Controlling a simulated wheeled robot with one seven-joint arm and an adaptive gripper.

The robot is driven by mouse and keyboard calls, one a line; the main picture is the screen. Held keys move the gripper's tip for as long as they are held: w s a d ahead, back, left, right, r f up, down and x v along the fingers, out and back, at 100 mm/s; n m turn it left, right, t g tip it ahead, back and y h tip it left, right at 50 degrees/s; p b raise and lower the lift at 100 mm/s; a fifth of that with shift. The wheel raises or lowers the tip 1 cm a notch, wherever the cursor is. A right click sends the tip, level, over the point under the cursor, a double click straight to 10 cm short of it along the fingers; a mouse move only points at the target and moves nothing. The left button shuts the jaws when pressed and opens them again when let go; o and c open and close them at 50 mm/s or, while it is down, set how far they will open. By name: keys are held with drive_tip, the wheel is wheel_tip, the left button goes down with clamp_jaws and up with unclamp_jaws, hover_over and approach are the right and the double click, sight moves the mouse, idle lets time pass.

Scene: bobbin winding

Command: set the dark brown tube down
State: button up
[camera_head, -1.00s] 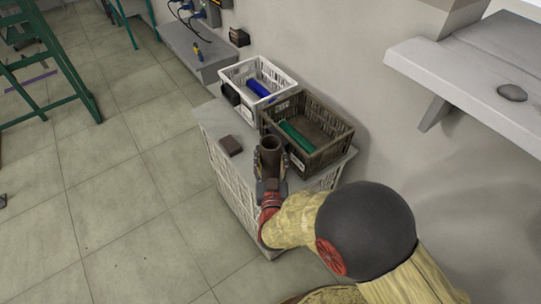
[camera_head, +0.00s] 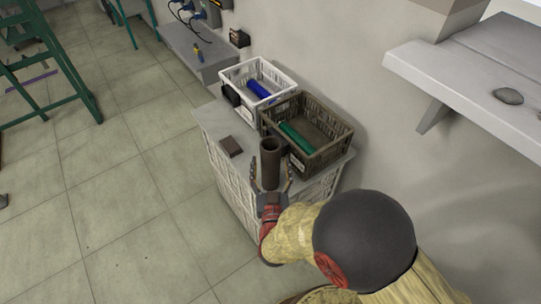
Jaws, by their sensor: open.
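The dark brown tube (camera_head: 270,163) stands upright on the grey top of the cabinet (camera_head: 211,118), near its front edge and beside the dark brown crate. My gripper (camera_head: 270,182) is open at the near side of the tube. Its fingers are spread to the left and right of the tube's lower part. Whether a finger still touches the tube is too small to tell. The tube's foot is partly hidden by the gripper.
A dark brown crate (camera_head: 338,143) holding a green tube (camera_head: 296,137) stands right behind the tube. A white crate (camera_head: 286,83) with a blue tube (camera_head: 258,88) stands farther back. A small brown block (camera_head: 231,146) lies to the left. A wall shelf (camera_head: 465,80) juts out at right.

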drive_tip(key=s+p, duration=0.1)
drive_tip(key=s, duration=0.7)
idle(0.4)
